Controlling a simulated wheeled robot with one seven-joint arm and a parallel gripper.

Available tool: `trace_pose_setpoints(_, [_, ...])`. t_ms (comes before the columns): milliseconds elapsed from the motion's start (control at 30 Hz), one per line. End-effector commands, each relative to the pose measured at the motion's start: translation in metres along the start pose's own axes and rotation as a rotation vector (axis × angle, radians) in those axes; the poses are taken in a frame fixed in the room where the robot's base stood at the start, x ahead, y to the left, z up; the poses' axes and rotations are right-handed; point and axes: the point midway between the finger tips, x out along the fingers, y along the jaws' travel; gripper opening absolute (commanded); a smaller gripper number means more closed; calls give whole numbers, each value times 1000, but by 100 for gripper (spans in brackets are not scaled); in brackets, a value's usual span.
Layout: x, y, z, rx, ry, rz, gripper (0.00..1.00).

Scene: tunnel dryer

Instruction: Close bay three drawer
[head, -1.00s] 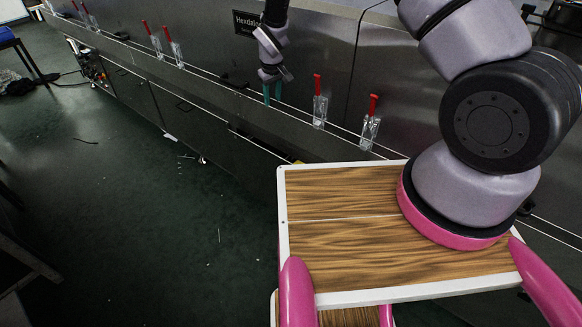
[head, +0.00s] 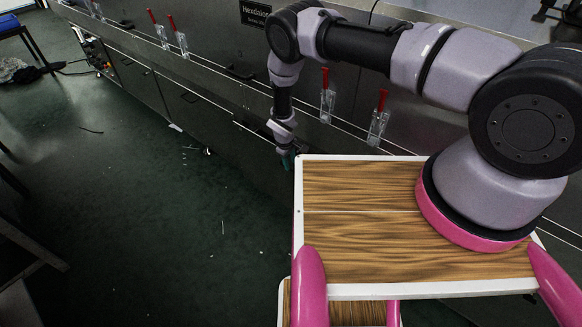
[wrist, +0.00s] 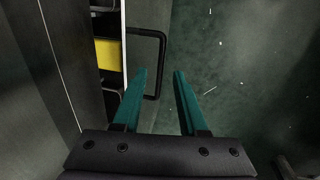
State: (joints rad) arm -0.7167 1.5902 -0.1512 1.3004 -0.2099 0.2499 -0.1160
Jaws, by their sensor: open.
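An open drawer (wrist: 124,48) stands out from the steel dryer front on the left of the wrist view. Its black bar handle (wrist: 162,66) sticks out from the drawer front. Something yellow (wrist: 108,54) shows inside. In the head view the drawer's pale top edge (head: 262,138) shows low on the dryer; the rest is dark or hidden by my arm. My gripper (wrist: 160,72) is open and empty, with its teal fingers toward the handle; the left fingertip appears close to it, but contact cannot be told. In the head view my gripper (head: 287,162) points down beside the dryer.
The steel dryer front (head: 215,75) runs along the back, with red-handled clamps (head: 327,95) above a ledge. Other closed fronts with handles (head: 190,98) lie to the left. The green floor (head: 150,220) is mostly clear, with small scraps. A blue-topped stool (head: 12,27) stands far left.

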Motion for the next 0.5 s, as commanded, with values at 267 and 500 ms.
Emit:
trace_pose_setpoints(267, [31, 0, 0, -1, -1, 0, 42])
trace_pose_setpoints(500, [33, 0, 0, 0, 0, 0, 42])
